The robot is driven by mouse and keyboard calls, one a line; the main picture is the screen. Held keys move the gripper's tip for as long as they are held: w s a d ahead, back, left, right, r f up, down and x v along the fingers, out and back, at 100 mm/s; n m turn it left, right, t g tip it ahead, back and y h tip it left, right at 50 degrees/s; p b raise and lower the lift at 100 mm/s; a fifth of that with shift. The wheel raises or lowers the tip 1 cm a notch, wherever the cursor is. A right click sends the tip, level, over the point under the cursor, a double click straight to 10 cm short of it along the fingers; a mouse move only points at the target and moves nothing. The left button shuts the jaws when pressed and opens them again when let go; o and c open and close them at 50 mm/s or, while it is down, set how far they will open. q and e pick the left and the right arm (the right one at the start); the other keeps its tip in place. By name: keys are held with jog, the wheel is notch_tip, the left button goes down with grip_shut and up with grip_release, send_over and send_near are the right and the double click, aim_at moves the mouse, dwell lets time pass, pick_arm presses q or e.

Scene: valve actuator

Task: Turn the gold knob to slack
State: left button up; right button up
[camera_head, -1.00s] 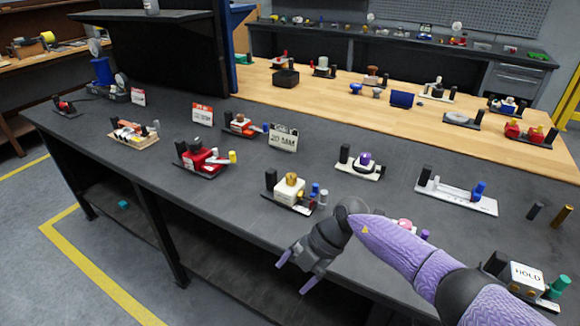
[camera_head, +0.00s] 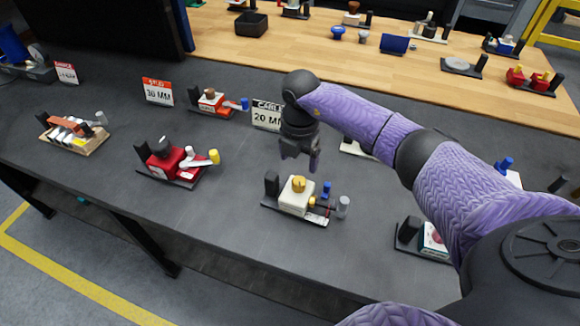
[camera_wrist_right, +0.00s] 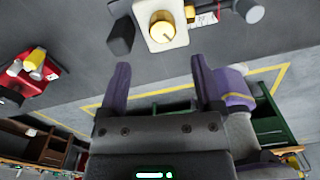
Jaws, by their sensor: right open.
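The gold knob (camera_head: 299,184) sits on top of a cream block (camera_head: 294,200) on a dark base plate near the table's front edge. The plate also carries a black post (camera_head: 271,184), a blue peg and a grey cylinder. My right gripper (camera_head: 299,156) hangs above and just behind the knob, apart from it. In the right wrist view its two fingers (camera_wrist_right: 158,85) are spread and empty, and the gold knob (camera_wrist_right: 163,27) shows beyond them at the top. The knob's setting is too small to read. My left gripper is out of view.
A red valve unit (camera_head: 166,161) stands to the left, and an orange-and-white unit (camera_head: 212,102) behind it. A "20 MM" sign (camera_head: 267,116) stands behind my right gripper. Another unit (camera_head: 430,240) is to the right, partly behind my arm. Bare dark tabletop surrounds the knob's plate.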

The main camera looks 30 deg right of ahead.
aim_at(299, 181)
notch_tip(299, 181, down, 6)
jog(key=shift+s+f+b, duration=0.15)
jog(key=shift+b, duration=0.5)
jog(key=shift+f, duration=0.55)
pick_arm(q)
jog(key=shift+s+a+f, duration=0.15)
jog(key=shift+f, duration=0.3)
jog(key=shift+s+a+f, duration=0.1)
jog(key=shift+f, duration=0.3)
pick_arm(e)
jog(key=shift+c, duration=0.4)
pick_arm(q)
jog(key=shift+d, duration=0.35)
pick_arm(e)
grip_shut()
